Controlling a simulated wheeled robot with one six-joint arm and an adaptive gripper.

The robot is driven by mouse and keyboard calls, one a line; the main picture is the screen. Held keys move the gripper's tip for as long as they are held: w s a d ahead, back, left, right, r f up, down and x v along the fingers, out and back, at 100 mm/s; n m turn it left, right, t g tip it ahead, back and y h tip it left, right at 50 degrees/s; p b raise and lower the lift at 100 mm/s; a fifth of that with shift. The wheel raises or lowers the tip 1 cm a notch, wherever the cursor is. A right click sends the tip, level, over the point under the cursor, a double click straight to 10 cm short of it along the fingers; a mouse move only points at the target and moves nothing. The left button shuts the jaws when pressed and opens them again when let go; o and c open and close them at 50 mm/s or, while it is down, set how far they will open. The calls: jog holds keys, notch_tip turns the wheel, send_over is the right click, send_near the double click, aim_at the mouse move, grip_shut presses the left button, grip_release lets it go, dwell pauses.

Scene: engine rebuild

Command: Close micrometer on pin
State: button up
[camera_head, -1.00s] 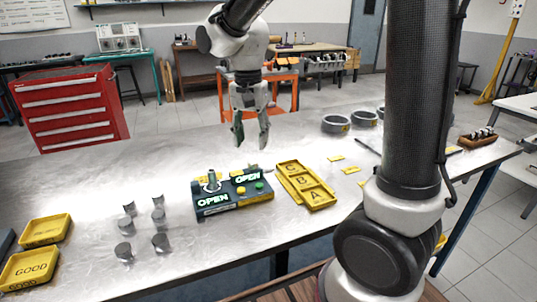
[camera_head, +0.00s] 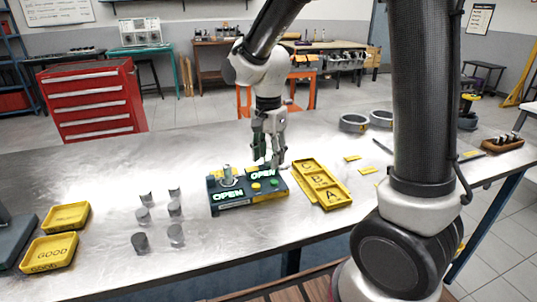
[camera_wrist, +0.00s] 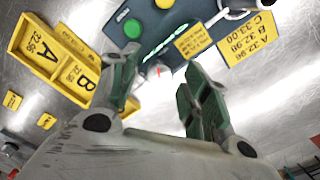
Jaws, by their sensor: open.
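The micrometer station (camera_head: 232,206) is a dark box on the metal table, with two lit displays reading "OPEN". It has a yellow button (camera_head: 256,186) and a green button (camera_head: 274,183); the green one also shows in the wrist view (camera_wrist: 132,29). A metal cylinder (camera_head: 228,174) stands upright on its left part; I cannot tell whether this is the pin. My gripper (camera_head: 268,163) points down just behind the station's right end, fingers apart and empty. In the wrist view my gripper (camera_wrist: 162,68) is near the station's edge; contact cannot be told.
A yellow tray (camera_head: 306,189) marked C, B, A lies right of the station. Several metal cylinders (camera_head: 143,216) stand to the left, near yellow trays (camera_head: 48,252), one marked GOOD. A yellow label with numbers (camera_wrist: 248,48) shows in the wrist view. Metal rings (camera_head: 354,122) lie behind.

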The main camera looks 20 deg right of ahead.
jog(key=shift+c, duration=0.5)
grip_shut()
jog(key=shift+n, duration=0.4)
jog(key=n, duration=0.3)
jog(key=shift+n, duration=0.4)
jog(key=n, duration=1.2)
jog(key=shift+n, duration=0.3)
jog(key=n, duration=0.6)
jog(key=shift+n, duration=0.3)
